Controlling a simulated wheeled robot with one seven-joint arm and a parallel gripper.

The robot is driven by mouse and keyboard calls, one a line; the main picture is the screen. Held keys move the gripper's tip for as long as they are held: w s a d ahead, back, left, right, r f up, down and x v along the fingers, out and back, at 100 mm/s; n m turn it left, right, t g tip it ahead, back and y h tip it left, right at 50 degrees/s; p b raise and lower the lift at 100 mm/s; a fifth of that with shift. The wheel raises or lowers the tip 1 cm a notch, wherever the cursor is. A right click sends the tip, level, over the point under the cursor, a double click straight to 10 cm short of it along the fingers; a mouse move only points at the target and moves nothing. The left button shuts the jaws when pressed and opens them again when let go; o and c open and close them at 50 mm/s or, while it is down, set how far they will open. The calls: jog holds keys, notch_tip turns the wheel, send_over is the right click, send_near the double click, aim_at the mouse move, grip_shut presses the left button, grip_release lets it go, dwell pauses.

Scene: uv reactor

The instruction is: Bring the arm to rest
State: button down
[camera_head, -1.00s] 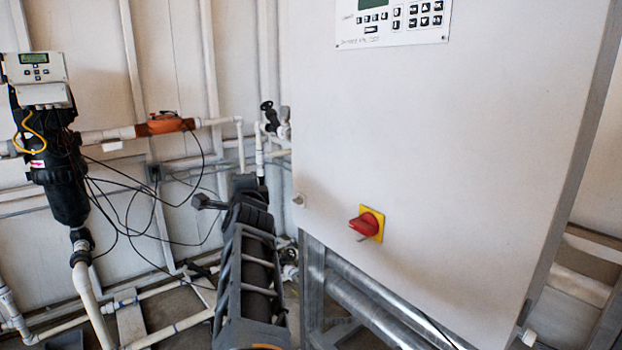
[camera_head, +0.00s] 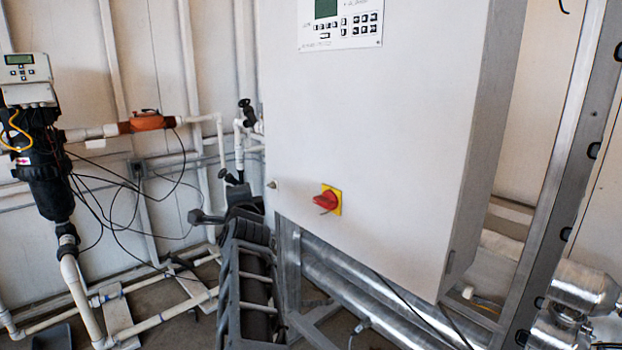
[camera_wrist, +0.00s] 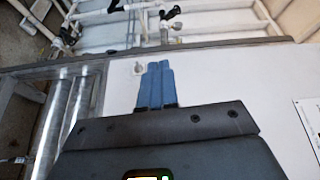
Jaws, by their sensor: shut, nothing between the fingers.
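My gripper (camera_wrist: 154,66) shows in the wrist view with its blue fingers together and nothing between them. It is in front of the white cabinet face (camera_wrist: 210,80), and a small pale knob (camera_wrist: 138,68) on that face shows beside the fingertips. Whether the fingers touch the face cannot be told. In the head view my dark grey arm rises at the lower centre, left of the white cabinet (camera_head: 370,120). The fingers cannot be made out there.
A red rotary switch on a yellow plate (camera_head: 328,200) sticks out of the cabinet. Silver tubes (camera_head: 350,285) run below it. A black filter housing (camera_head: 45,170), pipes and loose cables stand at the left. A metal post (camera_head: 565,170) rises at the right.

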jog(key=s+d+f+n+h, duration=0.2)
jog(key=s+d+f, duration=0.1)
jog(key=d+f, duration=0.65)
jog(key=s+d+f+n+h, duration=0.1)
jog(key=s+d+f+h, duration=0.15)
jog(key=d+f, duration=0.7)
jog(key=s+d+f+n, duration=0.3)
jog(key=s+d, duration=0.6)
jog(key=d, duration=0.1)
jog(key=s+d+f+n, duration=0.3)
jog(key=s+d, duration=0.6)
jog(key=s+d+n+g, duration=0.1)
jog(key=s+d+n, duration=0.1)
jog(key=s, duration=1.1)
jog(key=s+d+n, duration=0.2)
jog(key=s, duration=1.1)
jog(key=s+a+r, duration=0.2)
jog(key=s+r, duration=0.4)
jog(key=s, duration=0.3)
jog(key=s+a+r+n+g, duration=0.1)
jog(key=s+a+r, duration=0.1)
jog(key=s+r, duration=0.4)
jog(key=s, duration=0.4)
jog(key=shift+a+r+g, duration=0.15)
jog(key=shift+r+g, duration=0.15)
jog(key=shift+r, duration=0.05)
